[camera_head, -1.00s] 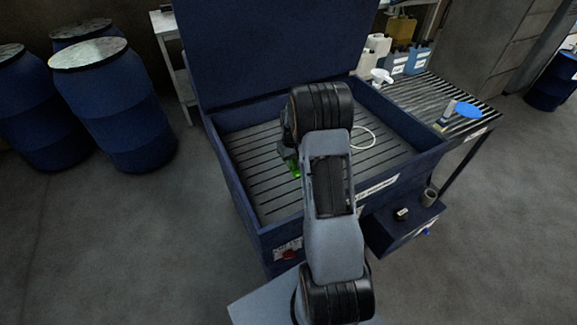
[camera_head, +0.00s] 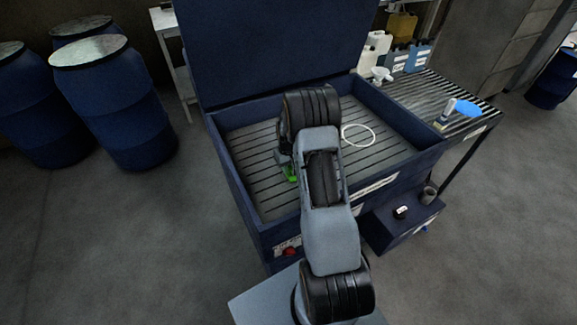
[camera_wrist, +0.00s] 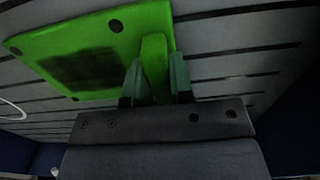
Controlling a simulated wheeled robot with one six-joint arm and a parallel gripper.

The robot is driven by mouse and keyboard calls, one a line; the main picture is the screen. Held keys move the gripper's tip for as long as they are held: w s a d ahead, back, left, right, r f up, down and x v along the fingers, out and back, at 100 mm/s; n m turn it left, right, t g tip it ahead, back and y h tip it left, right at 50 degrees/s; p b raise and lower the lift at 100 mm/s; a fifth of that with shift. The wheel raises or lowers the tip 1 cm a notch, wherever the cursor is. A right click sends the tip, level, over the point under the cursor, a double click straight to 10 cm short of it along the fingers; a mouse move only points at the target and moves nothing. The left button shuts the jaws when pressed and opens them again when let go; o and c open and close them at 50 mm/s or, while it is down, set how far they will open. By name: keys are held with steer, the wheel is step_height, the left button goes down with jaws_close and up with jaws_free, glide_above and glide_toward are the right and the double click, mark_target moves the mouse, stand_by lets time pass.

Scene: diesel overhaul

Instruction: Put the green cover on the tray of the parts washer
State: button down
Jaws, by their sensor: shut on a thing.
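The green cover (camera_wrist: 95,50) fills the upper left of the wrist view. It is a flat plate with dark holes, a dark smudge and a raised tab. My gripper (camera_wrist: 155,75) is shut on that tab. The slatted tray (camera_wrist: 225,65) of the parts washer shows behind the cover; I cannot tell whether the cover touches it. In the head view the tray (camera_head: 262,185) lies inside the blue washer, and a small part of the green cover (camera_head: 290,173) shows over it, left of my arm. My arm hides the rest of the cover and the gripper.
The washer's raised lid (camera_head: 270,45) stands at the back, and its blue walls ring the tray. A white ring (camera_head: 357,135) lies on the tray's right part. A slatted bench (camera_head: 430,95) with jugs and a blue-headed tool stands right. Blue drums (camera_head: 115,105) stand left.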

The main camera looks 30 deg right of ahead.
steer(key=c, duration=1.5)
jaws_free()
steer(key=shift+f, duration=0.15)
steer(key=o, duration=0.5)
steer(key=s+a+r+b, duration=0.1)
steer(key=a+r, duration=0.1)
steer(key=r, duration=0.7)
steer(key=s+a+r, duration=0.2)
steer(key=r, duration=0.7)
steer(key=s+a+r+t, duration=0.2)
steer(key=s+a+r, duration=0.2)
steer(key=s, duration=0.5)
steer(key=s+a+r+t, duration=0.2)
steer(key=s+a+r, duration=0.2)
steer(key=s+a, duration=0.5)
steer(key=shift+s+n, duration=0.2)
steer(key=shift+n, duration=0.1)
